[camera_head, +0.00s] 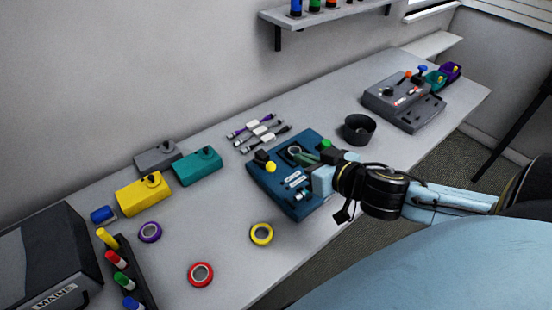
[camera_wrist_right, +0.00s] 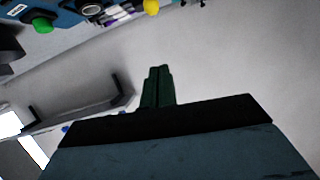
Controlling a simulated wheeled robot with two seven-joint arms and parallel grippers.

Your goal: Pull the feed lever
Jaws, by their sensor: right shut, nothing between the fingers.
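A blue device (camera_head: 262,180) sits mid-table with a yellow ball knob (camera_head: 270,167), a black knob (camera_head: 261,156), a green knob (camera_head: 326,144) and a round ring on its top. I cannot read which part is the feed lever. A grey device (camera_head: 412,118) farther right carries an orange-tipped lever (camera_head: 408,75) and a red-marked label. My right gripper (camera_head: 303,157) is over the blue device, between the yellow and green knobs, its fingers shut and empty. The closed fingers (camera_wrist_right: 157,88) show in the right wrist view, with the green knob (camera_wrist_right: 42,26) at upper left. My left gripper is out of view.
A black cup (camera_head: 359,130) stands between the devices. Cables (camera_head: 262,131) lie behind the blue device. Yellow (camera_head: 145,194) and teal (camera_head: 197,166) blocks, tape rolls (camera_head: 201,274) and a marker rack (camera_head: 128,270) are to the left. A wall shelf (camera_head: 330,16) is above.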

